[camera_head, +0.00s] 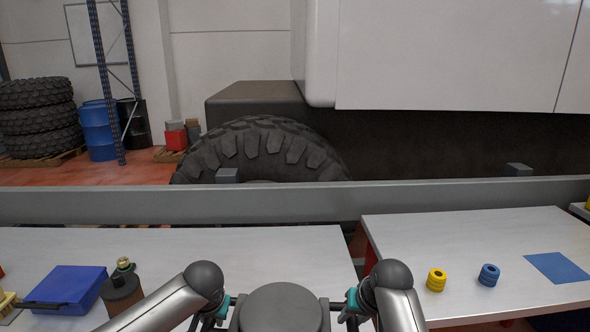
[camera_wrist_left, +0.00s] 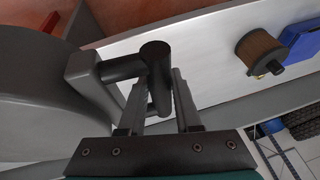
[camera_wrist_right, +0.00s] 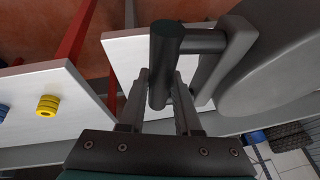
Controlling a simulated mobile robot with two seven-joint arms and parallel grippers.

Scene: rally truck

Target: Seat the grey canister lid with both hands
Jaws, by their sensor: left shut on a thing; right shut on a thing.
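The grey round lid (camera_head: 280,308) is at the bottom centre of the head view, between my two grippers. It also fills the left side of the left wrist view (camera_wrist_left: 30,95) and the right side of the right wrist view (camera_wrist_right: 285,70). My left gripper (camera_head: 222,312) is shut on the dark bar handle (camera_wrist_left: 155,58) on one side. My right gripper (camera_head: 348,308) is shut on the opposite dark bar handle (camera_wrist_right: 165,50). Whether the lid touches a canister below cannot be told; no separate canister body shows.
A left table (camera_head: 200,245) holds a blue box (camera_head: 68,285) and a brown cylinder with a brass top (camera_head: 121,292). A right table (camera_head: 480,235) holds yellow rings (camera_head: 437,280), blue rings (camera_head: 489,275) and a blue mat (camera_head: 556,267). A grey rail (camera_head: 250,203) runs behind.

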